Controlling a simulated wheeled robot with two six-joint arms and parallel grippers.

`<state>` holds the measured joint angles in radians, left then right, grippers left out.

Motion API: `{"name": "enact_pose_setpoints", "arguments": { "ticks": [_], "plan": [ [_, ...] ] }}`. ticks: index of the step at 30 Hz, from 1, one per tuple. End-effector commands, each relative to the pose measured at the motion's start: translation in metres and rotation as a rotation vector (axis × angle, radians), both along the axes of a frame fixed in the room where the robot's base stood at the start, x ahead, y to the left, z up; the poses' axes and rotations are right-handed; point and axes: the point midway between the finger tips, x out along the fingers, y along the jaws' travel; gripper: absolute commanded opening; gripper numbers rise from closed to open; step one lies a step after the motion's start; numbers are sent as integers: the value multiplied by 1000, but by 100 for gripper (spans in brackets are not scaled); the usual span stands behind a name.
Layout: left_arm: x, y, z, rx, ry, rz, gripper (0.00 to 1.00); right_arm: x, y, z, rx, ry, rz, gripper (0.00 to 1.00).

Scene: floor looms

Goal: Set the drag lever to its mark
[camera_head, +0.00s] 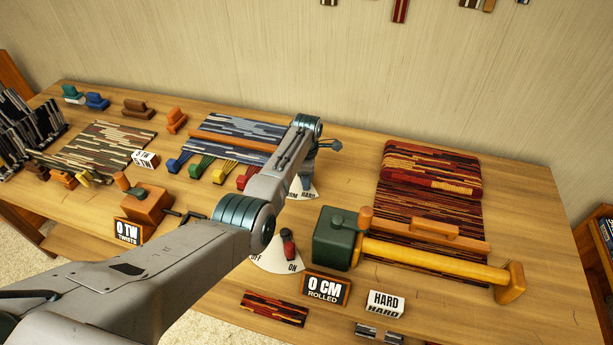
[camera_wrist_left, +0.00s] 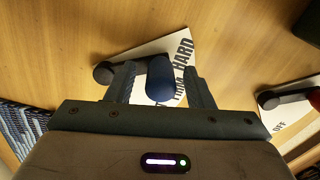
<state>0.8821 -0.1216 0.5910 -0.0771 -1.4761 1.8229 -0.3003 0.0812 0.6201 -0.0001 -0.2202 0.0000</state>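The drag lever has a blue knob (camera_wrist_left: 160,80) on a dark arm with a round dark hub (camera_wrist_left: 103,73), over a white dial plate (camera_wrist_left: 183,55) printed HARD and another partly covered word. In the head view the dial plate (camera_head: 302,190) shows below my left wrist, which hides much of the lever. My left gripper (camera_wrist_left: 163,88) is open, its two dark fingers on either side of the blue knob with small gaps showing. A white card (camera_head: 385,303) reading HARD stands at the table's front. My right gripper is not in view.
A red-knobbed lever (camera_head: 288,245) on an OFF/ON plate stands nearby. A green box (camera_head: 335,238) with a yellow roller (camera_head: 430,262) and red weaving is to the right. Blue weaving (camera_head: 235,135) with coloured pieces lies left of the wrist. An orange-framed sign (camera_head: 326,288) reads 0 CM ROLLED.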

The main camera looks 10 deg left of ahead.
Motion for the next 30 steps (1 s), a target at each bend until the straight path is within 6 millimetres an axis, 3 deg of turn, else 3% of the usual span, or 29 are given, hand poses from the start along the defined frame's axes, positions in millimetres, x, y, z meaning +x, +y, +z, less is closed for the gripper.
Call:
{"name": "enact_pose_setpoints", "arguments": {
  "ticks": [10, 24, 30],
  "plan": [
    [1, 0, 10, 0, -2, -1, 48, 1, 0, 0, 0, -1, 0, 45],
    [1, -1, 93, 0, -2, -1, 48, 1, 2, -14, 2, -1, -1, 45],
    [0, -1, 107, 0, -1, -1, 48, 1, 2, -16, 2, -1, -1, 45]
  ]
}}
